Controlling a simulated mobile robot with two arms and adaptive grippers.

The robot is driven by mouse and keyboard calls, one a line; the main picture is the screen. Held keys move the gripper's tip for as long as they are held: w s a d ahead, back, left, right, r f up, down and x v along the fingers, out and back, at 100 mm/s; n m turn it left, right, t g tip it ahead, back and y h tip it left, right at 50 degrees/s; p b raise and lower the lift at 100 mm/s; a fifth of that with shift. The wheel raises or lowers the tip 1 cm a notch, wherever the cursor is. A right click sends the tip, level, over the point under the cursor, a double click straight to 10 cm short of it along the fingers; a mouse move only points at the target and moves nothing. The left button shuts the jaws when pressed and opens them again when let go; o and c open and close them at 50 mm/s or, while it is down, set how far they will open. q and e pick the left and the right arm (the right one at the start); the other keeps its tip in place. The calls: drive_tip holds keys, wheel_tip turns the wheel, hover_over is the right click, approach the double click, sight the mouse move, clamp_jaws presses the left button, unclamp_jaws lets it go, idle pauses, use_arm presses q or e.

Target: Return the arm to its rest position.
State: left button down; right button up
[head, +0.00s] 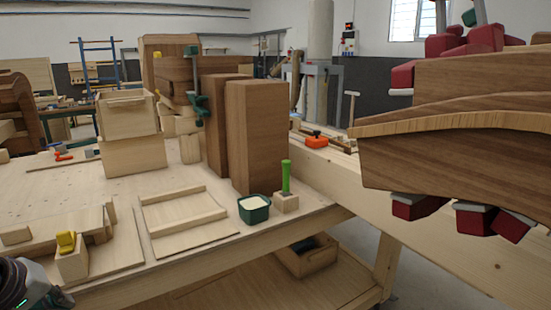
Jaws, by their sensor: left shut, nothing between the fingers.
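Part of my left gripper and wrist (30,287), dark with small green lights, shows at the bottom left corner of the head view. The gripper is shut and empty, and its fingertips are hard to make out. It is at the near left edge of the wooden workbench (185,262), close to a wooden block with a yellow piece (66,243) in its top. It holds nothing that I can see. My right gripper is not in view.
A framed board (188,212), a green tub (253,209) and a green-handled tool (286,177) in a block stand along the front edge. Tall brown blocks (258,137) and stacked wooden boxes (133,152) stand behind. Clamped curved wood (450,170) fills the right.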

use_arm(q)
drive_tip(key=w+d+f+n+t+h+p, duration=0.2)
drive_tip(key=w+d+f+n+h, duration=0.9)
drive_tip(key=n, duration=0.5)
drive_tip(key=a+f+n+t+y+p, duration=0.1)
drive_tip(key=a+f+n+t+y, duration=0.2)
drive_tip(key=f+n, duration=0.8)
drive_tip(key=a+f+n+t+y, duration=0.25)
drive_tip(key=a+f+n, duration=0.35)
drive_tip(key=f+n, duration=0.45)
drive_tip(key=s+d+f+n+g+y+p, duration=0.1)
drive_tip(key=s+f+n+g+y, duration=0.5)
drive_tip(key=s+f+n, duration=1.15)
drive_tip(key=s+d+f+n+g, duration=0.1)
drive_tip(key=s+d+f+g, duration=0.1)
drive_tip(key=s+f, duration=0.3)
drive_tip(key=s+d+f+n+g, duration=0.2)
drive_tip(key=s+d+f, duration=0.3)
drive_tip(key=s, duration=0.9)
drive_tip(key=s+d+f+n+g, duration=0.2)
drive_tip(key=s+f, duration=0.3)
drive_tip(key=s, duration=0.5)
drive_tip(key=shift+s+d+f+g+p, duration=0.25)
drive_tip(key=shift+d+f+g+p, duration=0.1)
drive_tip(key=shift+d+g, duration=0.3)
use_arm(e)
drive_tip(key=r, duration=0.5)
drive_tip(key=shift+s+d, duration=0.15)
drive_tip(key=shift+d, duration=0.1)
